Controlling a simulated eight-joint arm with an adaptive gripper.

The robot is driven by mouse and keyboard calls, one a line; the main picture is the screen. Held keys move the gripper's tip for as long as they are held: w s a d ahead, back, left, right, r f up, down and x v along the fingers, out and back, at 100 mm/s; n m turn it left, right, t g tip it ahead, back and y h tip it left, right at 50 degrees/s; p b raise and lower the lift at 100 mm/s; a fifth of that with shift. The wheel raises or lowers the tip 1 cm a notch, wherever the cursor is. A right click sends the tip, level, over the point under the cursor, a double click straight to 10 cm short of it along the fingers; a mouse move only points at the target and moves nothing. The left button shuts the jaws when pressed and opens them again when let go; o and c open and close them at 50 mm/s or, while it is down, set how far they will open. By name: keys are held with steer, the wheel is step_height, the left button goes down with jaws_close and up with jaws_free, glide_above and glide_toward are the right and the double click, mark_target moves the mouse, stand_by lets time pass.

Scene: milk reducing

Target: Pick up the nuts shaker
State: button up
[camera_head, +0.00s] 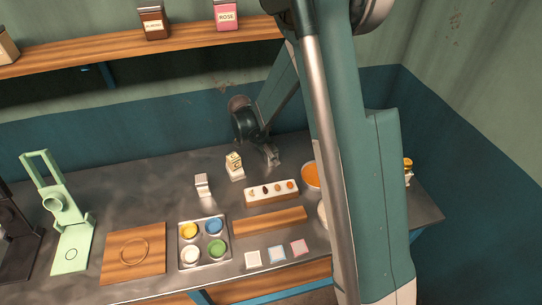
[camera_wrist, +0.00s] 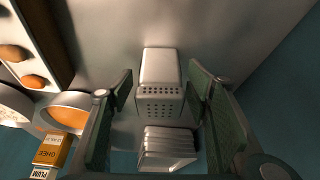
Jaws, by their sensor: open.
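A pale shaker (camera_wrist: 161,67) with a perforated end lies between the two green finger pads of my gripper (camera_wrist: 160,88) in the wrist view. The pads stand apart on either side of it, with a visible gap on both sides. No label shows on it, so I cannot read whether it is the nuts shaker. In the head view my gripper (camera_head: 270,153) is low over the counter, behind the white tray. The shaker cannot be told clearly from the fingers there.
A pale ridged object (camera_wrist: 168,146) sits just below the shaker in the wrist view. The white tray (camera_head: 270,198), orange bowl (camera_head: 311,175), labelled carton (camera_head: 235,167) and small white container (camera_head: 202,186) stand nearby.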

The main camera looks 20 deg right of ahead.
steer(key=shift+c, duration=0.6)
steer(key=c, duration=1)
steer(key=shift+o, duration=0.2)
steer(key=shift+r, duration=0.1)
steer(key=shift+r, duration=4.95)
